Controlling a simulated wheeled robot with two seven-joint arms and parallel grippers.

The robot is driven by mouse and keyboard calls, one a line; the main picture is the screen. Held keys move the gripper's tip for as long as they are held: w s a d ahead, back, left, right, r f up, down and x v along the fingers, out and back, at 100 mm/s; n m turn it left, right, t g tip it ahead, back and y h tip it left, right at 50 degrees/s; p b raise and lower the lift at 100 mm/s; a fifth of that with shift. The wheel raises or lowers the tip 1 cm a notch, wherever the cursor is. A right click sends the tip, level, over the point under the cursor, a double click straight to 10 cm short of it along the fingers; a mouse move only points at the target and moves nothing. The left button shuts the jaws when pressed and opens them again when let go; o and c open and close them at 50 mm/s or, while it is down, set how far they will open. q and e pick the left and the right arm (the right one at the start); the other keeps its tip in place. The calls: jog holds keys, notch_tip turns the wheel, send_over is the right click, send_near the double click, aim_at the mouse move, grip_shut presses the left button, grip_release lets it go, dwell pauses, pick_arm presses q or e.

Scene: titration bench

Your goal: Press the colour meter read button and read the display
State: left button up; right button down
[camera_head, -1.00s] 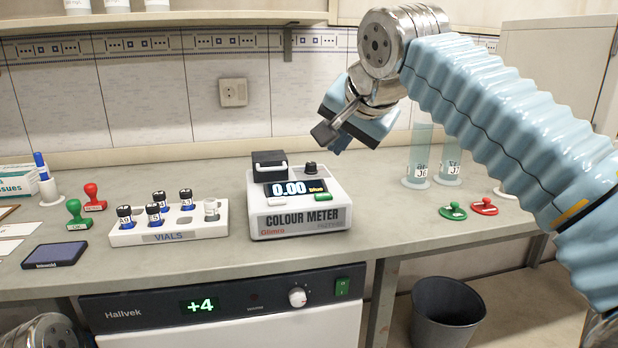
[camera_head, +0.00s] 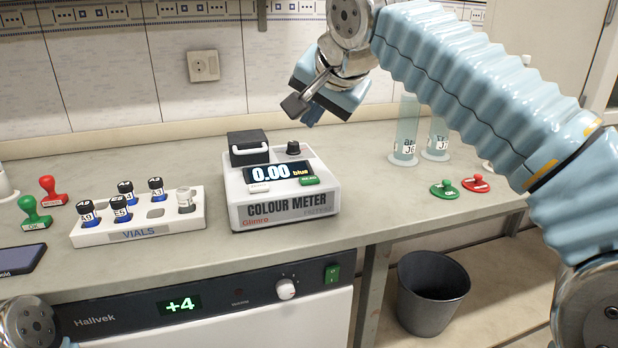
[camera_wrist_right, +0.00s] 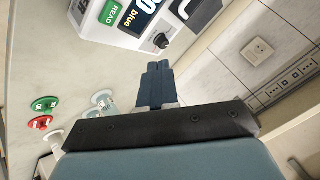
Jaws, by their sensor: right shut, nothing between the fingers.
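The colour meter (camera_head: 285,208) is a white box on the bench with a black lid at the back left and a black knob at the back right. Its lit display (camera_head: 281,173) reads 0.00 blue. The green read button (camera_head: 310,181) sits at the display's lower right; in the right wrist view the button (camera_wrist_right: 114,13) shows the word READ. My right gripper (camera_head: 311,119) is shut and empty, above and behind the meter's knob, apart from the meter. Its closed dark fingers (camera_wrist_right: 157,70) show beside the knob in the wrist view. My left gripper is out of view.
A white vial rack (camera_head: 140,233) with several vials stands left of the meter. Two labelled glass cylinders (camera_head: 405,130) and green and red tokens (camera_head: 445,189) are to the right. Stamps stand at the left. The bench in front of the meter is clear.

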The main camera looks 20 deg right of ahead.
send_over(313, 180)
notch_tip(313, 180, down, 5)
jog(key=shift+s+r, duration=0.1)
jog(key=shift+f+b, duration=0.8)
jog(key=shift+f, duration=0.05)
jog(key=shift+f+b, duration=0.65)
dwell(0.8)
jog(key=shift+f+b, duration=0.35)
jog(key=shift+b, duration=0.1)
jog(key=shift+f+b, duration=0.5)
dwell(0.5)
jog(key=shift+r, duration=0.2)
jog(key=shift+r+p, duration=0.7)
jog(key=shift+r, duration=0.1)
